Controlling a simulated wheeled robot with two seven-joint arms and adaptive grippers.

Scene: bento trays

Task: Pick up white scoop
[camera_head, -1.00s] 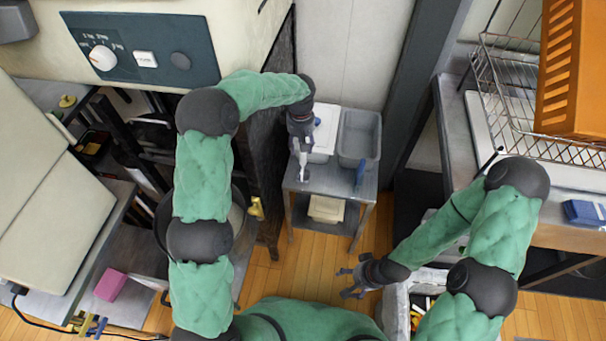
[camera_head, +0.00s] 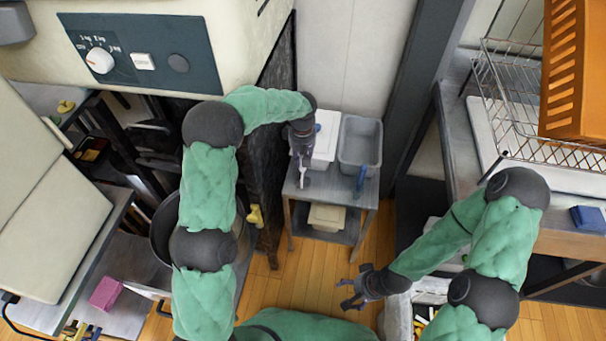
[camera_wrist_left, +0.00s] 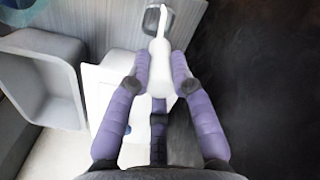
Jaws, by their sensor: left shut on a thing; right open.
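The white scoop (camera_wrist_left: 160,52) is between the fingers of my left gripper (camera_wrist_left: 160,84) in the left wrist view. The gripper is shut on its wide part, and a thin white end points away from me. In the head view my left gripper (camera_head: 301,168) hangs over the left side of the small grey side table, with a bit of the white scoop (camera_head: 303,181) showing below it. The fingers hide part of the scoop. My right gripper (camera_head: 356,291) is open and empty, low in the middle, well away from the side table.
On the side table (camera_head: 325,187) stand a white container (camera_head: 327,138) and a grey bin (camera_head: 360,147), close to my left gripper. A blue-handled thing (camera_head: 360,178) is at the bin's front. A dark wall (camera_head: 262,165) rises left of the table. Floor (camera_head: 285,295) in front is clear.

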